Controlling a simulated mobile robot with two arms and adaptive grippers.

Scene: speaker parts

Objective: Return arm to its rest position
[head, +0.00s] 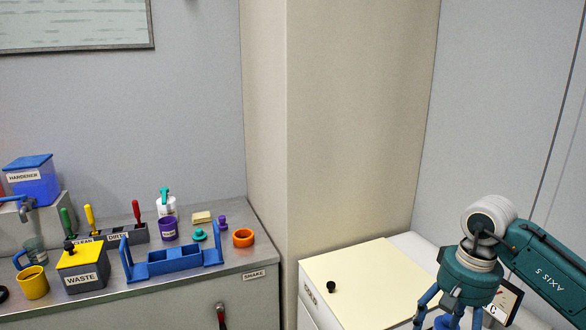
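My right arm, teal with grey joints, comes in from the right edge. Its gripper (450,315) points down at the bottom right, in front of the cream-topped cabinet (365,285). My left arm and gripper are not in view.
A small dark-framed sign (507,298) stands beside my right gripper. The cream top is mostly clear.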

